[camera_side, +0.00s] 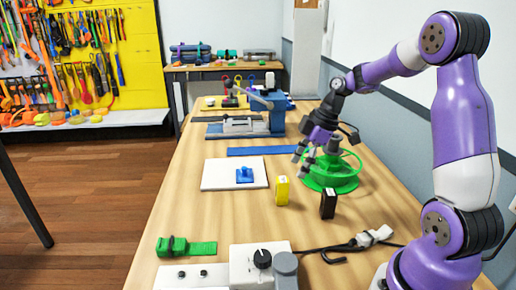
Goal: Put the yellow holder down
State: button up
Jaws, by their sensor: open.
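The yellow holder (282,190) stands upright on the wooden table, to the right of the white board. My gripper (303,157) is open, above and a little to the right of the yellow holder, and apart from it. Nothing shows between its fingers. It is in front of the left side of a green spool-like ring (334,175), part of which is hidden behind it. Whether the gripper touches the green ring I cannot tell.
A black block (328,204) stands right of the yellow holder. A white board (232,174) with a blue piece (244,174) lies left. A blue strip (262,151) lies behind. A green strap (186,247) and a control box (262,262) are in front. The table's middle front is clear.

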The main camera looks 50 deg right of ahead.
jog(key=s+a+r+m+h, duration=0.2)
jog(key=s+a+r+m, duration=0.15)
jog(key=a+r, duration=0.45)
jog(key=s+a+m+t+h, duration=0.1)
jog(key=s+a+m+t, duration=0.1)
jog(key=s+a+m, duration=0.2)
jog(key=s+m, duration=0.1)
jog(key=s, duration=0.2)
jog(key=shift+s+a, duration=0.15)
jog(key=shift+a, duration=0.25)
